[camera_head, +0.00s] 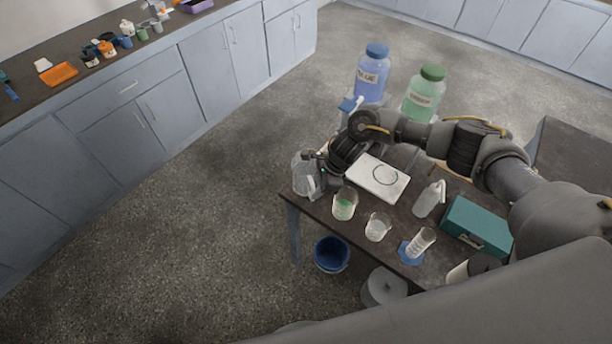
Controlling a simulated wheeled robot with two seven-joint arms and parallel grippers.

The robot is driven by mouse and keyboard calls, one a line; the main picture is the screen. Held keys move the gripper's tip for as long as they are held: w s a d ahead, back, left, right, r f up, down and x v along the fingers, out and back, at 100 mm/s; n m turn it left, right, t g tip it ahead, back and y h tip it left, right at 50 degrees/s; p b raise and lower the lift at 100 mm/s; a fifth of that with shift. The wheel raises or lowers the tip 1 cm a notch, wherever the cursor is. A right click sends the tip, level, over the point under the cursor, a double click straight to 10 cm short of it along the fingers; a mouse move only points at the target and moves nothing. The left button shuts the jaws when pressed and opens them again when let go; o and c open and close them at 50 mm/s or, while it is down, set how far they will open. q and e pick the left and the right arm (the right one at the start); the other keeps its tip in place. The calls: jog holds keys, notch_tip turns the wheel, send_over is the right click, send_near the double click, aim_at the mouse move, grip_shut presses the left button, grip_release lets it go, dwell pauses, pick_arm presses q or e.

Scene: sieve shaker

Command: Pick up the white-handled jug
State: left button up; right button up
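A clear jug with a white handle (302,176) stands at the left corner of the dark table (293,199), upright. Its handle side faces right, toward my gripper. My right gripper (316,168) is at the jug's handle side, with the arm reaching in from the right across the table. The fingers overlap the handle in this view and are small and dark. I cannot tell whether they are closed on it. My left gripper is not in view.
Beakers (345,207) (377,229), a cylinder on a blue base (418,244), a wash bottle (429,200), a white board (379,178) and a teal box (477,225) crowd the table. Large blue (371,78) and green (423,97) bottles stand behind. A blue bucket (331,255) is below.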

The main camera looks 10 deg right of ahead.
jog(key=shift+x, duration=0.9)
grip_shut()
jog(key=shift+w+r, duration=0.1)
jog(key=shift+r, duration=0.1)
jog(key=shift+r+b, duration=0.95)
jog(key=s+d+r+b, duration=0.2)
jog(key=s+r+b, duration=0.3)
jog(key=s+r, duration=0.5)
jog(key=shift+s+r, duration=0.35)
jog(key=shift+s, duration=1.5)
jog(key=shift+s+d, duration=0.1)
jog(key=shift+d, duration=0.05)
